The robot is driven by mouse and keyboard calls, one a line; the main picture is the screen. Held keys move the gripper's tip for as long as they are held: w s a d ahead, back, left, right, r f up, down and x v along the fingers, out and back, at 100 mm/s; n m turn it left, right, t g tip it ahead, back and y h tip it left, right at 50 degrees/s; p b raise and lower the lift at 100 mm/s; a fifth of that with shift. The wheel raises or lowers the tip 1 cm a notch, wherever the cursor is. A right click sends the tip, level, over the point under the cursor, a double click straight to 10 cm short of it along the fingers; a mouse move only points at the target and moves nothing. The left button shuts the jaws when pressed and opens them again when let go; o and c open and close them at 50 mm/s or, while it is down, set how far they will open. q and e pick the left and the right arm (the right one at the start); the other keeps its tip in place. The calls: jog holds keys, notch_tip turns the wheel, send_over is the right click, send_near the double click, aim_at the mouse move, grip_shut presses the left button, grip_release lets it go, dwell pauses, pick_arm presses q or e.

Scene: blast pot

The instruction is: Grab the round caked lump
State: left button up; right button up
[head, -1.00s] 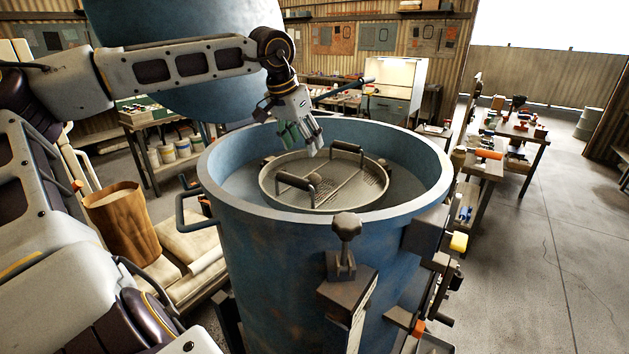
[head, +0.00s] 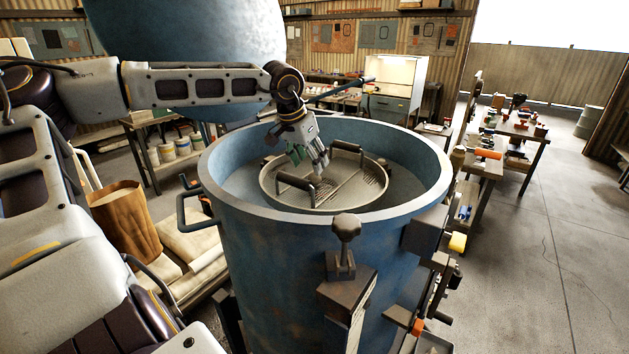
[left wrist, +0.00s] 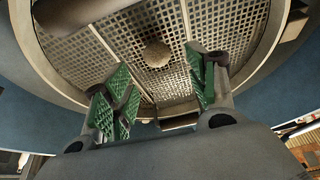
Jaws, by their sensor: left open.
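The round caked lump (left wrist: 156,54) is a small tan ball on the mesh of the round screen basket in the left wrist view. In the head view I cannot make the lump out; my gripper covers that part of the mesh. The basket (head: 345,206) sits inside the open blue pot (head: 290,275) and has dark handles. My left gripper (head: 308,165) reaches over the pot's rim and hangs above the basket. In the left wrist view its green-padded fingers (left wrist: 163,95) are open and apart, with the lump beyond the fingertips and nothing between them. My right gripper is not in view.
The basket's dark handles (head: 296,181) stand up close to my left gripper. The pot's rim surrounds the basket. A black knob (head: 347,228) rises at the pot's front. A large blue lid-like vessel (head: 190,40) is behind my arm.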

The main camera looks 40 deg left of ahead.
aim_at(314, 175)
pick_arm(q)
jog(key=shift+f, duration=0.1)
jog(key=shift+p+x, duration=0.7)
jog(key=shift+x, duration=1.8)
jog(key=shift+s+d, duration=0.1)
jog(key=shift+d, duration=0.05)
jog(key=c, duration=1.1)
notch_tip(314, 175, up, 18)
jog(key=b, duration=0.1)
